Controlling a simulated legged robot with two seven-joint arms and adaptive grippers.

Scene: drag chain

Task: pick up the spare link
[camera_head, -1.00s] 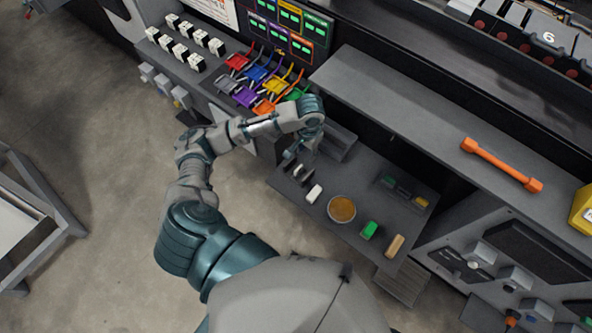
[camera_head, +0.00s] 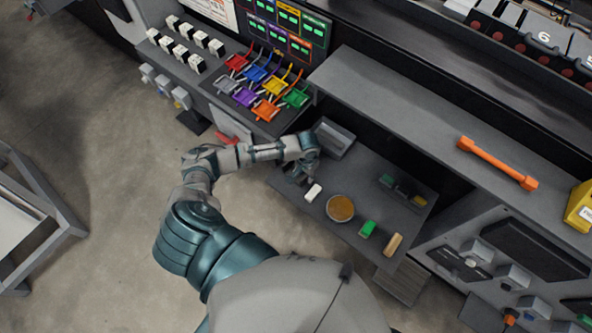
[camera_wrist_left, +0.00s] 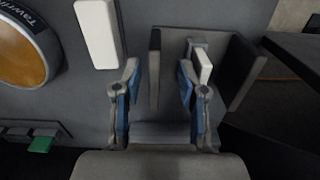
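A dark piece with two upright side plates (camera_wrist_left: 155,68), which looks like the spare link, sits on the grey shelf in the left wrist view. A small pale block (camera_wrist_left: 204,66) stands between its plates. My left gripper (camera_wrist_left: 158,78) is open, pointing down at it. One finger is left of the left plate, and the other is between the plates, close to the pale block. Contact cannot be told. In the head view my left gripper (camera_head: 300,176) hides most of this piece. My right gripper is not in view.
A grey tray (camera_head: 334,138) stands behind. An orange bar (camera_head: 497,164) lies on the upper shelf.

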